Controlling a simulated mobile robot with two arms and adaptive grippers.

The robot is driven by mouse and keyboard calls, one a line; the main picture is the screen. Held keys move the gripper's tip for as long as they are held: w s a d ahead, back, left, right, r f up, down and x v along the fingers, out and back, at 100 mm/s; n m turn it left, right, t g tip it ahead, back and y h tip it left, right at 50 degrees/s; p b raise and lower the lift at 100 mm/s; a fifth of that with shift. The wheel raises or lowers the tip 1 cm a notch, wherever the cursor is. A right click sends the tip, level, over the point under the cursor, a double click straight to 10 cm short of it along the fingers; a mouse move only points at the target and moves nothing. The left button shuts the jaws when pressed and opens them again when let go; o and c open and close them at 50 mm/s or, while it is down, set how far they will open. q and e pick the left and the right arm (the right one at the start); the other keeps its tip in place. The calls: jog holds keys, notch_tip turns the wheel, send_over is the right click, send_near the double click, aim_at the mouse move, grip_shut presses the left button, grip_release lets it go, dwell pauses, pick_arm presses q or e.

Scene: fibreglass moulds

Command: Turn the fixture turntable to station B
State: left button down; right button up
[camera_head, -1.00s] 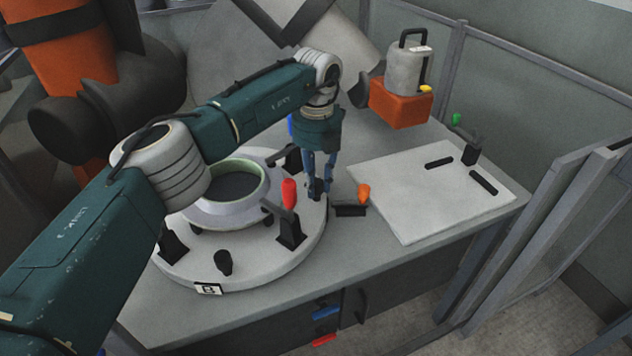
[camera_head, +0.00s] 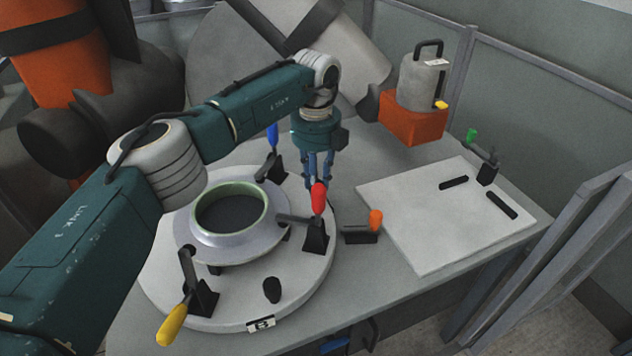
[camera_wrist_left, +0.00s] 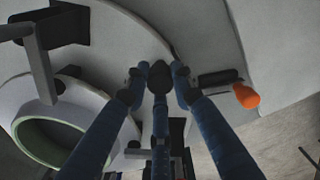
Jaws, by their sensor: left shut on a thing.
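The fixture turntable (camera_head: 240,310), a pale round disc, fills the left half of the bench in the head view. It carries a grey mould ring with a green inner rim (camera_head: 263,204), toggle clamps with red (camera_head: 319,197), blue (camera_head: 272,136) and yellow (camera_head: 172,325) handles, and a dark front knob (camera_head: 271,290). A small label (camera_head: 261,324) sits on its front edge; I cannot read it clearly. My left gripper (camera_head: 318,178) points down at the disc's far right side, partly behind the red handle. In the wrist view its blue fingers (camera_wrist_left: 158,82) close around a dark peg (camera_wrist_left: 158,76).
An orange-handled clamp (camera_head: 376,220) stands on the bench close to the disc's right edge. A white board (camera_head: 440,225) with black bars lies further right. An orange block (camera_head: 413,122) with a grey canister and a green-handled clamp (camera_head: 472,136) are behind. Posts edge the right side.

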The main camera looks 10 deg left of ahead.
pick_arm(q)
jog(key=shift+w, duration=0.25)
pick_arm(e)
jog(key=shift+w+a, duration=0.15)
jog(key=shift+w, duration=0.1)
pick_arm(q)
jog(key=shift+a, duration=0.1)
jog(key=c, duration=1.5)
grip_release()
jog(key=shift+o, duration=0.2)
pick_arm(e)
jog(key=shift+d, duration=0.25)
jog(key=shift+d, duration=0.1)
pick_arm(q)
notch_tip(320, 180, up, 12)
pick_arm(e)
jog(key=shift+a, duration=0.2)
